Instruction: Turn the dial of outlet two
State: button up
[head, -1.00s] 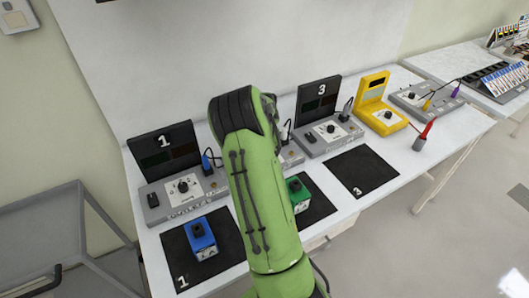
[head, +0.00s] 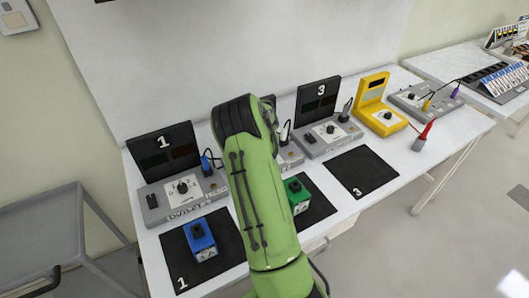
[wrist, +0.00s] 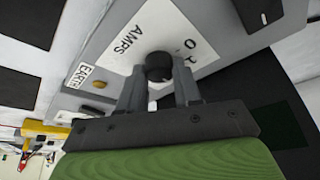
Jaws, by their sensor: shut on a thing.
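Outlet two (head: 290,156) is mostly hidden behind my green arm in the head view; only its right part shows, between outlets one and three. In the wrist view its grey box (wrist: 100,50) carries a white plate marked AMPS, with a round black dial (wrist: 159,66) on it. My gripper (wrist: 160,86) is shut on the dial, one grey finger on each side. The gripper is hidden in the head view. How far the dial is turned cannot be told.
Outlet one (head: 182,190) is to the left and outlet three (head: 330,133) to the right. A blue block (head: 201,240) and a green block (head: 298,196) stand on black mats in front. A yellow meter (head: 378,112) stands farther right. Mat three (head: 361,171) is empty.

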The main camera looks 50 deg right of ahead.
jog(key=n+t+b, duration=0.1)
jog(key=n+b, duration=0.1)
jog(key=n, duration=0.1)
jog(key=shift+d+n+y, duration=0.15)
jog(key=shift+n+y, duration=0.15)
jog(key=shift+y, duration=0.1)
jog(key=shift+s+n+t+y+b, duration=0.1)
jog(key=shift+n+t+y+b, duration=0.4)
jog(key=shift+n, duration=1.5)
jog(key=shift+y, duration=0.3)
jog(key=shift+g, duration=0.3)
jog(key=o, duration=1)
jog(key=shift+o, duration=0.2)
jog(key=p+v, duration=0.2)
jog(key=v, duration=1.3)
jog(key=shift+s+r, duration=0.25)
jog(key=shift+r, duration=0.1)
